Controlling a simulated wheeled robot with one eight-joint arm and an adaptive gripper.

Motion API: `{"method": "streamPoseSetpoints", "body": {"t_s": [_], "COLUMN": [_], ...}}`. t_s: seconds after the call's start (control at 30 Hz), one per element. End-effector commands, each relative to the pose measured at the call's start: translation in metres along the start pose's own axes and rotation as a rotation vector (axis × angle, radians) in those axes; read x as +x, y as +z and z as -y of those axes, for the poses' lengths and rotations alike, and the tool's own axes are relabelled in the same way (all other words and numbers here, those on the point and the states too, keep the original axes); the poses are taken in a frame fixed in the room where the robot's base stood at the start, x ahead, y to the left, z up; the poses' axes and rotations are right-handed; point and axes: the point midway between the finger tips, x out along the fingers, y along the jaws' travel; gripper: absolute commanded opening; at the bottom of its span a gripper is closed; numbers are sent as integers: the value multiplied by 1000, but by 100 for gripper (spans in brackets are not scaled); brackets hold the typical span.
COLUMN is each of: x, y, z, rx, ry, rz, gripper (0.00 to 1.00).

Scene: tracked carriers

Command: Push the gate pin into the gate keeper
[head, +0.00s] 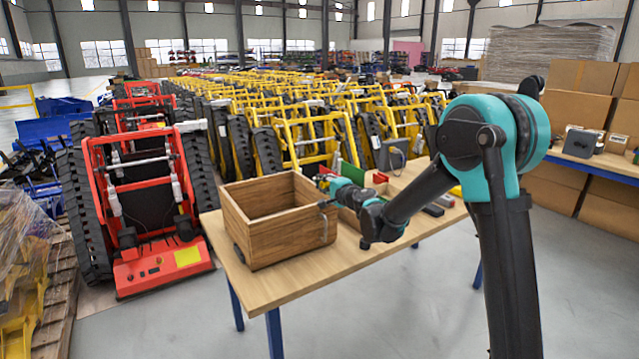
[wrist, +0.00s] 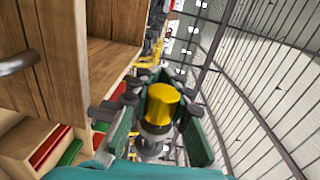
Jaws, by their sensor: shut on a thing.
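My gripper (head: 330,184) is beside the upper right edge of an open wooden box (head: 262,230) on the table. In the wrist view my gripper (wrist: 155,125) has its teal fingers around a yellow-capped piece with a metal body (wrist: 160,104), which looks like the gate pin. It is held clear of the wooden box wall (wrist: 110,55) to its left. A curved metal handle (wrist: 17,63) is on the box wall. I cannot make out the gate keeper for certain in either view.
The table (head: 300,283) is bare in front of the box. Behind my gripper are a green panel (head: 352,172) and a red block (head: 380,178). A grey device (head: 391,156) stands at the back. Red and yellow tracked carriers stand behind the table.

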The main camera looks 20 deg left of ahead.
Motion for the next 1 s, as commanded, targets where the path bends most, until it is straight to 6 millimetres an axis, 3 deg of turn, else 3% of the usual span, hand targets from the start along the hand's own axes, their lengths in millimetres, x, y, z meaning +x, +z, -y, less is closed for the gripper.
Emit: {"method": "streamPoseSetpoints", "body": {"t_s": [0.77, 0.8, 1.0], "x": [0, 0, 0], "y": [-8, -8, -8], "z": [0, 0, 0], "rx": [-1, -1, 0], "ry": [0, 0, 0], "rz": [-1, -1, -1], "gripper": [0, 19, 43]}}
